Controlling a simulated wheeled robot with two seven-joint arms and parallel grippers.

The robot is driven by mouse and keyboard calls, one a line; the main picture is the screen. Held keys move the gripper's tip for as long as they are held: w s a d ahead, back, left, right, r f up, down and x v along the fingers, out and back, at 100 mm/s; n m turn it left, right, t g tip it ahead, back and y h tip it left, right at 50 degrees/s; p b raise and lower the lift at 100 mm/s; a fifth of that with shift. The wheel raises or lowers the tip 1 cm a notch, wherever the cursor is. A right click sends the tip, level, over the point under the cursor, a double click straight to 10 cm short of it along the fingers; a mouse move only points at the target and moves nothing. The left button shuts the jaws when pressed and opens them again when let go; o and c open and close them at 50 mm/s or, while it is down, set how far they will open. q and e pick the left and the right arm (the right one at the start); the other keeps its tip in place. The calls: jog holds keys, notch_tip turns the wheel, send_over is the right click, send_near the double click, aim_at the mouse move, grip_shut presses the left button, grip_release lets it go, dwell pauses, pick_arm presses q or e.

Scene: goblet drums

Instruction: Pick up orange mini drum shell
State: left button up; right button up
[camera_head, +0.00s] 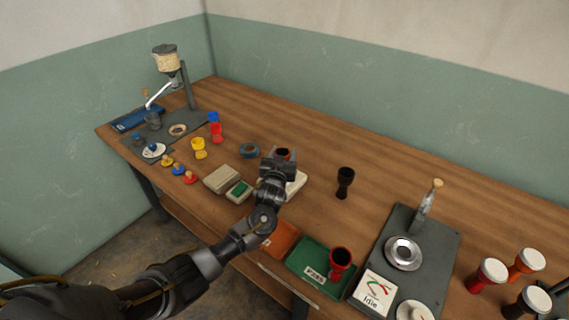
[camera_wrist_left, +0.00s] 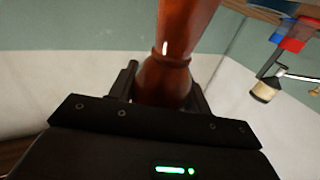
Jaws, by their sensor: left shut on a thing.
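My left gripper (camera_head: 279,167) is over the middle of the table, at the end of the arm that comes in from the left. In the left wrist view it is shut on the orange mini drum shell (camera_wrist_left: 180,60), at the narrowing part and the bowl below. The shell looks glossy orange-brown, and its upper end runs out of that view. In the head view only a small dark-mouthed piece of the shell (camera_head: 283,152) shows above the gripper; the rest is hidden. My right gripper cannot be made out.
A white pad (camera_head: 295,185) lies under the gripper. A black shell (camera_head: 345,182) stands to its right. A green tray (camera_head: 303,253) holds a red shell (camera_head: 341,259). A grey press (camera_head: 437,247) stands right.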

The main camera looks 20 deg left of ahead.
aim_at(283, 149)
pick_arm(q)
jog(key=shift+r, duration=0.15)
jog(key=shift+r, duration=0.25)
notch_tip(283, 149, up, 3)
jog(key=shift+f, duration=0.2)
jog(key=s+d+r, duration=0.1)
jog(key=s+r, duration=0.2)
jog(key=s, duration=0.1)
jog(key=s+d+r, duration=0.2)
jog(key=s+r, duration=0.1)
jog(key=s, duration=0.2)
jog(key=s+d+r+b, duration=0.1)
jog(key=s+r, duration=0.2)
jog(key=s, duration=0.1)
jog(key=shift+s+d+r, duration=0.15)
jog(key=shift+r, duration=0.15)
